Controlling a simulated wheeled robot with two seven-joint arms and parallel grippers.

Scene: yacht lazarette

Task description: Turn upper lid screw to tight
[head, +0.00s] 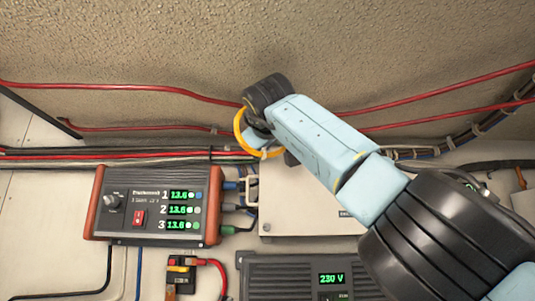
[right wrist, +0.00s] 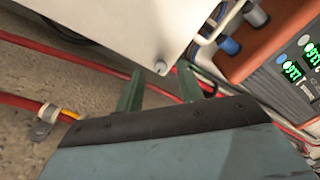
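The cream box with a flat lid (head: 300,205) is in the middle of the head view, its upper part covered by my right arm. In the right wrist view the lid (right wrist: 115,25) fills the top, and a small round pale screw head (right wrist: 161,68) sits at its near corner. My right gripper (right wrist: 159,86) has its two dark green fingers apart, with the screw head between and just beyond the tips. No contact with the screw is visible. In the head view the screw and fingertips are hidden behind my arm. My left gripper is in neither view.
Left of the box is an orange-and-black power unit (head: 150,205) with green digits, cables and a pale handle (head: 251,190) beside it. A dark 230 V unit (head: 290,280) is below. Red cables (head: 150,88) run along the rough wall. A yellow ring (head: 240,130) shows by my wrist.

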